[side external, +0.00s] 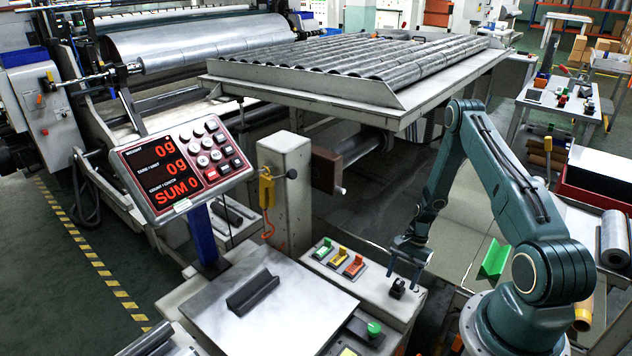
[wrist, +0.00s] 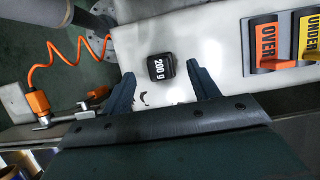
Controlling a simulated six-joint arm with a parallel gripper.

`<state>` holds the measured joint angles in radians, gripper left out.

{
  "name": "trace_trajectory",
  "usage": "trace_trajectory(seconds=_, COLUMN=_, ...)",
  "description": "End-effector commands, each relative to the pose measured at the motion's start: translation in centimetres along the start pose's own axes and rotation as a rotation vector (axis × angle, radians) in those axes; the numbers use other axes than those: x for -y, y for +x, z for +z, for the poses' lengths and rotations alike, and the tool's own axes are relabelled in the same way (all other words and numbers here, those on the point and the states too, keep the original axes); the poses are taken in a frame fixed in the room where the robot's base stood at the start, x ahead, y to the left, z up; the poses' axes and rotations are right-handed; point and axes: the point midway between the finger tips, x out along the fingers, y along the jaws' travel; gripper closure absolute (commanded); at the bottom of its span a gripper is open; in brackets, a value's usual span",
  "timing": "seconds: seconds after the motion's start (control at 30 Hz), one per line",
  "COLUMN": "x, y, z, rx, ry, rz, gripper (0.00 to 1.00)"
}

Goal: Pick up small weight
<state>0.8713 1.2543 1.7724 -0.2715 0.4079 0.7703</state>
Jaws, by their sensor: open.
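The small weight (wrist: 160,67) is a black block marked 200 g, standing on a pale bench top in the wrist view. It also shows in the side view (side external: 397,290) as a small dark block near the front right of the bench. My gripper (side external: 404,276) is open and points down, just above the weight. In the wrist view, the fingertips (wrist: 161,74) appear on either side of the weight, with gaps on both sides. I cannot tell how far they are above it. Nothing is held.
Green, yellow and orange switches (side external: 340,259) sit left of the weight. Further left, a scale plate (side external: 300,310) bears a dark V-shaped holder (side external: 252,293). The display (side external: 182,167) reads 0g. An orange coiled hose (wrist: 70,63) lies at the left in the wrist view.

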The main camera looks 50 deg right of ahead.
Motion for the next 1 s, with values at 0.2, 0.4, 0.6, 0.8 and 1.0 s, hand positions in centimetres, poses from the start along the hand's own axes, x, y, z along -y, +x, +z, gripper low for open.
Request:
trace_trajectory(seconds=0.2, x=0.0, y=2.5, z=0.0, rx=0.001, ry=0.0, rz=0.001, gripper=0.4)
trace_trajectory(seconds=0.4, x=0.1, y=3.6, z=-0.1, rx=0.0, ry=0.0, rz=0.0, gripper=0.4)
trace_trajectory(seconds=0.6, x=0.1, y=3.6, z=-0.1, rx=0.0, ry=0.0, rz=0.0, gripper=0.4)
trace_trajectory(seconds=0.8, x=0.1, y=3.6, z=-0.1, rx=0.0, ry=0.0, rz=0.0, gripper=0.4)
trace_trajectory(seconds=1.0, x=0.1, y=3.6, z=-0.1, rx=0.0, ry=0.0, rz=0.0, gripper=0.6)
